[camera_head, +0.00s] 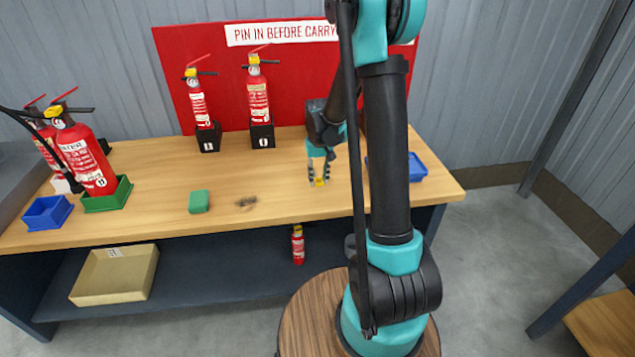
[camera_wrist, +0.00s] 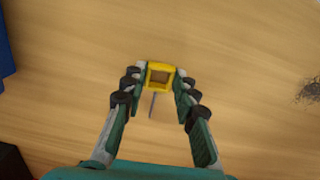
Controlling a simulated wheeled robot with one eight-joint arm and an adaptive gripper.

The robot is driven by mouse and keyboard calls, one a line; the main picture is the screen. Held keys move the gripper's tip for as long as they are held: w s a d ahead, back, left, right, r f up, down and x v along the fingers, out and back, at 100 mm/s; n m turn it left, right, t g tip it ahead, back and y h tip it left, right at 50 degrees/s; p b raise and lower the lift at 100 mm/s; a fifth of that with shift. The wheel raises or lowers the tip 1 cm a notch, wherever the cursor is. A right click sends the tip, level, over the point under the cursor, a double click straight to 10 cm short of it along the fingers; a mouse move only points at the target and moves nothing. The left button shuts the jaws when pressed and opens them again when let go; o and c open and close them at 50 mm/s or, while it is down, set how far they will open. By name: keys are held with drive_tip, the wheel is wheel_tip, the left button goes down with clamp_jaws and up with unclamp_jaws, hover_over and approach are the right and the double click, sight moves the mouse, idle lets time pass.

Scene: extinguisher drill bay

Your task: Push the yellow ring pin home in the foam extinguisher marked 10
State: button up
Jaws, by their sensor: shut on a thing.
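My gripper (camera_head: 318,176) is shut on the yellow ring pin (camera_wrist: 160,76) and holds it over the wooden bench. In the wrist view the pin's square yellow ring sits between the fingertips, and its thin grey shank points back toward the palm. The pin also shows as a small yellow spot in the head view (camera_head: 319,183). Red extinguishers stand on black blocks at the back, one at left (camera_head: 198,100) and one at centre (camera_head: 259,95). Another (camera_head: 88,155) stands in a green tray at the left. I cannot read a clear 10 on any; my arm hides part of the back.
A green block (camera_head: 199,201) and a dark smudge (camera_head: 246,202) are on the bench (camera_head: 150,215). Blue trays stand left (camera_head: 47,212) and right (camera_head: 417,168). A small extinguisher (camera_head: 298,245) and a beige bin (camera_head: 115,275) are on the lower shelf. The middle bench is mostly clear.

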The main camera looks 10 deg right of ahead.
sight(319, 181)
drive_tip(key=shift+r, duration=0.2)
clamp_jaws()
drive_tip(key=shift+r, duration=1.3)
